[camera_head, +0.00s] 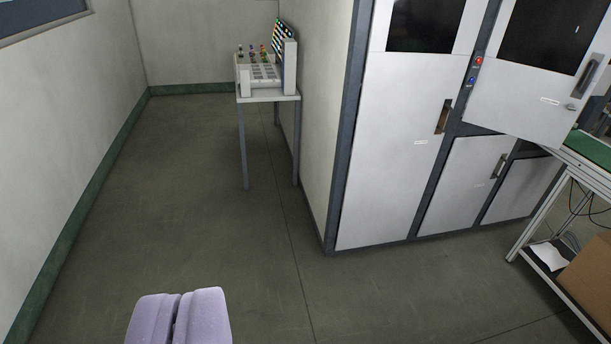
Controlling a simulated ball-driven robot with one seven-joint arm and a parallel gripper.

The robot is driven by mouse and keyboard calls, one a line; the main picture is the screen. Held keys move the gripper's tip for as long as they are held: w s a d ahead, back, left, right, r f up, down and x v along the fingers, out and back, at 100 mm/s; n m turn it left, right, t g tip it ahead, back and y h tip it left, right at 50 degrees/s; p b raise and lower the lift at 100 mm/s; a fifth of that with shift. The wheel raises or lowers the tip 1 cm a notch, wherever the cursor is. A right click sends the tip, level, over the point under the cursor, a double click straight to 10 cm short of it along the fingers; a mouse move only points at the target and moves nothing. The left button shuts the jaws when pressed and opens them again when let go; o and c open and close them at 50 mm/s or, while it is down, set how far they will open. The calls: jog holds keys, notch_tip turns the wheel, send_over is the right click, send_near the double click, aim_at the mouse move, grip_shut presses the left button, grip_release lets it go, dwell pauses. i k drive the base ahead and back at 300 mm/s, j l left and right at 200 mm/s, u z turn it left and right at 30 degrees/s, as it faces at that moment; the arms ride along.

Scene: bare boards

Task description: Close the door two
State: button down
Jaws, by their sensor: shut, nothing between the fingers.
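A large grey-framed white cabinet (356,130) stands at the right. Its tall left door (390,140) looks shut. The upper right door (520,92), with a dark window and a handle at its right side, appears swung outward, its lower edge slanting over the frame. Two smaller lower doors (465,180) and (525,188) look shut. The door labels are too small to read, so I cannot tell which is door two. My gripper (179,305), with pale purple fingers, is shut and empty at the bottom, over the floor and well apart from the cabinet.
A workbench frame (545,205) with a green top and a cardboard box (590,270) stands at the far right. The grey floor (170,200) at left and centre is clear.

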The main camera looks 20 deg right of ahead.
aim_at(551, 55)
jog(key=i+l+z, duration=0.1)
jog(key=i+z, duration=0.15)
jog(key=i, duration=0.25)
jog(key=i+z, duration=0.3)
jog(key=i, duration=0.15)
jog(key=i+j+z, duration=0.25)
jog(key=i, duration=0.25)
jog(key=i+j+z, duration=0.15)
jog(key=i+z, duration=0.15)
jog(key=i, duration=0.15)
jog(key=i+l+z, duration=0.2)
jog(key=i+z, duration=0.75)
jog(key=i, duration=0.15)
jog(key=i+j+z, duration=0.3)
jog(key=i+z, duration=0.15)
jog(key=i+l+z, duration=0.1)
jog(key=i, duration=0.35)
jog(key=i+l+z, duration=0.15)
jog(key=i+l, duration=0.15)
jog(key=i+l+z, duration=0.1)
jog(key=i, duration=0.45)
